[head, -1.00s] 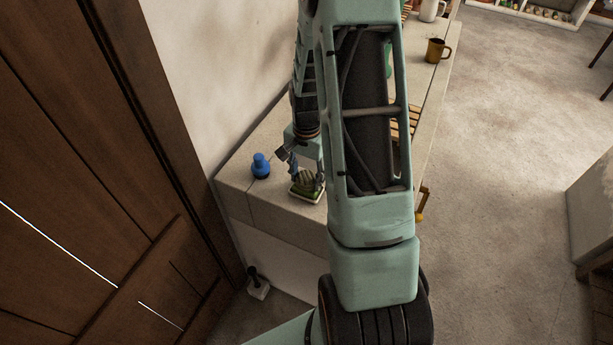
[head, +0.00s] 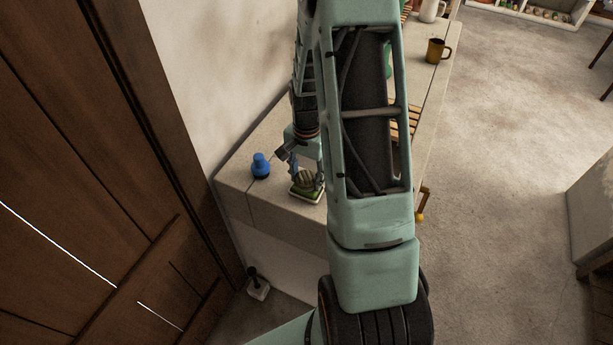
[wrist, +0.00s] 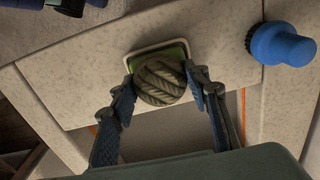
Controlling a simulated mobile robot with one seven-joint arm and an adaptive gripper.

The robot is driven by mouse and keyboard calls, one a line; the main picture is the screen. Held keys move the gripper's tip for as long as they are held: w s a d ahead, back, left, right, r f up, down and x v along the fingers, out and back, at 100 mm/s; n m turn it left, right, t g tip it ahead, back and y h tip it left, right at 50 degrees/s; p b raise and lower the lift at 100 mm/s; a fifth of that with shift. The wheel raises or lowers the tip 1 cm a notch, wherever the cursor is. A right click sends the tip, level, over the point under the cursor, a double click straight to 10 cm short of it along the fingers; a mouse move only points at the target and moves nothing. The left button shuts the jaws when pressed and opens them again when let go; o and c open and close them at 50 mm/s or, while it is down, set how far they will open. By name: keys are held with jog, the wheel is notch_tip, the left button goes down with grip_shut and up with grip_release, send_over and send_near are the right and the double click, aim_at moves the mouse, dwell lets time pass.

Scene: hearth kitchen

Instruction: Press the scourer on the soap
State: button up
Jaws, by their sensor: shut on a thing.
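The scourer is a round, olive, ridged pad (wrist: 160,83), held between the two fingers of my gripper (wrist: 166,88). It also shows in the head view (head: 304,179). The soap is a green block (wrist: 178,49) in a small pale dish (wrist: 129,62) on the counter. In the head view the soap (head: 302,192) shows just under the scourer. The scourer covers most of the soap, and I cannot tell whether they touch or a thin gap remains. My gripper points down over the dish.
A blue brush with dark bristles (wrist: 283,45) stands beside the dish on the stone counter (head: 240,178); it is left of the dish in the head view (head: 261,165). A brown mug (head: 437,50) stands far along the counter. A wall closes the left side.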

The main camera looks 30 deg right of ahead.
aim_at(306, 175)
jog(key=shift+s, duration=0.1)
jog(key=shift+r+p, duration=2.2)
jog(key=shift+r, duration=1.3)
